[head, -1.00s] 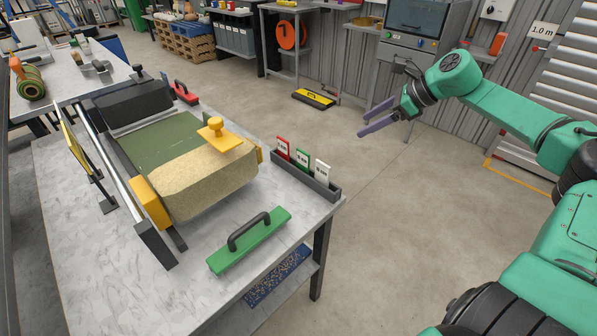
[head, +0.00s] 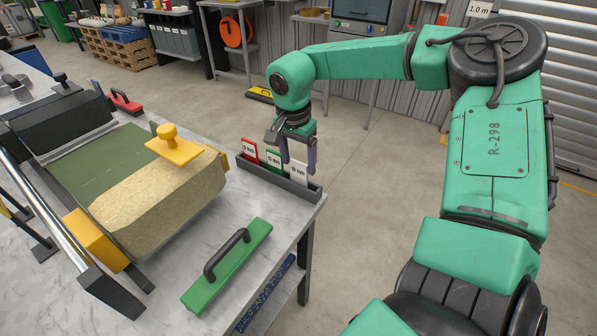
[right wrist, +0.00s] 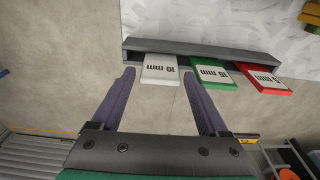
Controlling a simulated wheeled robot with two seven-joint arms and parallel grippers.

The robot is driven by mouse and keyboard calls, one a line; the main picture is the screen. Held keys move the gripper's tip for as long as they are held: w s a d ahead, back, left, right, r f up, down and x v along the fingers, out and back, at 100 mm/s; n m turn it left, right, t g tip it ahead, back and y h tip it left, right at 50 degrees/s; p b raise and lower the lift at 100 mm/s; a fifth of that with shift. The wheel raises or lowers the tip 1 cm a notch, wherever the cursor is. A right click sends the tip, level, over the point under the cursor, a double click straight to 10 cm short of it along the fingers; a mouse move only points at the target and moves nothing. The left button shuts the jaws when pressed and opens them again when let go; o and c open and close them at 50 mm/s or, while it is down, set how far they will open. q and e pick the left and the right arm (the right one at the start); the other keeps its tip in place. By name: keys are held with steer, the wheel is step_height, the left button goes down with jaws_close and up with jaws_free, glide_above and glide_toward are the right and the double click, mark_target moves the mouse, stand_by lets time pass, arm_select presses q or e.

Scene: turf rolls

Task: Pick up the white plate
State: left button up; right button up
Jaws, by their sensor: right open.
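The white plate (head: 299,171) stands in a dark rack at the table's right edge, at the end nearest the front. It has "10 mm" on its face and also shows in the right wrist view (right wrist: 160,70). My right gripper (head: 297,164) is open, with one finger on each side of the white plate. In the right wrist view its purple fingertips (right wrist: 159,73) flank the plate's outer end, with a gap on each side. Contact cannot be seen. My left gripper is not in view.
The dark rack (head: 279,182) also holds a green plate (head: 273,159) and a red plate (head: 249,149) beside the white one. A green handled block (head: 228,268) lies near the front. A yellow-handled tool (head: 172,150) sits on the tan roll (head: 155,205).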

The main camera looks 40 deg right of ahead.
mark_target(299, 177)
steer(key=shift+w+d+f, duration=0.1)
steer(key=shift+d+f, duration=0.1)
steer(key=shift+f, duration=0.95)
steer(key=shift+r, duration=0.1)
steer(key=c, duration=1.1)
